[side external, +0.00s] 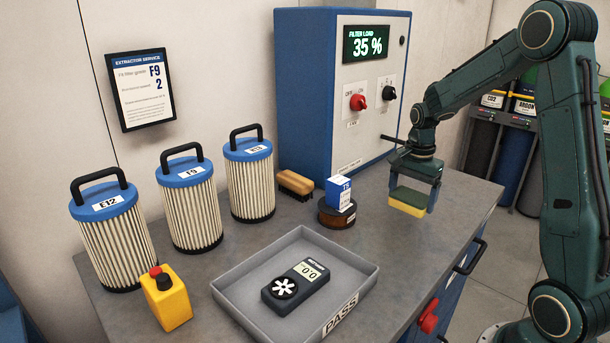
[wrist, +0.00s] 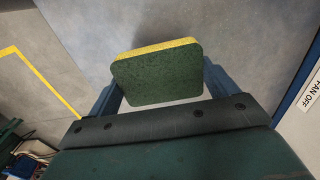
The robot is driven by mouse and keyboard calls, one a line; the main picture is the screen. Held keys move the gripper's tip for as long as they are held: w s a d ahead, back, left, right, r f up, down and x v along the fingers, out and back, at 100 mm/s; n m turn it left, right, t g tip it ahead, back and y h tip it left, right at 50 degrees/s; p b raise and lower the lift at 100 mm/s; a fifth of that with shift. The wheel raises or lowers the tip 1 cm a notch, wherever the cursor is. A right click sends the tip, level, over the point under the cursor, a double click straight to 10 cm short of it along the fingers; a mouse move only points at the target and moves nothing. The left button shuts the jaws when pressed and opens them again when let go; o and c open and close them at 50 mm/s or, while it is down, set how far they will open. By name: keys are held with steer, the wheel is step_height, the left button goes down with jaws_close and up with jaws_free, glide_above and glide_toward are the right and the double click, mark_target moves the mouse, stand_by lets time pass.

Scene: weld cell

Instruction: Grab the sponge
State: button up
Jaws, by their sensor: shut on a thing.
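The sponge (side external: 408,203) is yellow with a dark green top side. My gripper (side external: 411,195) is shut on it at the right side of the workbench, and in the side view the sponge appears held above the bench top. In the wrist view the sponge (wrist: 158,75) sits between the two blue fingers, green face towards the camera and a yellow edge along its far side. My gripper (wrist: 160,85) has one finger at each end of it.
A grey tray (side external: 236,292) holds a meter (side external: 298,283). A brush (side external: 295,183) and a blue-white box (side external: 339,192) on a brown round tin (side external: 337,214) stand left of my gripper. Several filters (side external: 190,210) and a yellow button box (side external: 167,300) are further left. A blue cabinet (side external: 310,100) stands behind.

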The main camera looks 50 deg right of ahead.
mark_target(412, 195)
step_height(412, 195, up, 16)
steer(key=shift+f, duration=0.25)
steer(key=shift+d, duration=0.15)
stand_by(0.6)
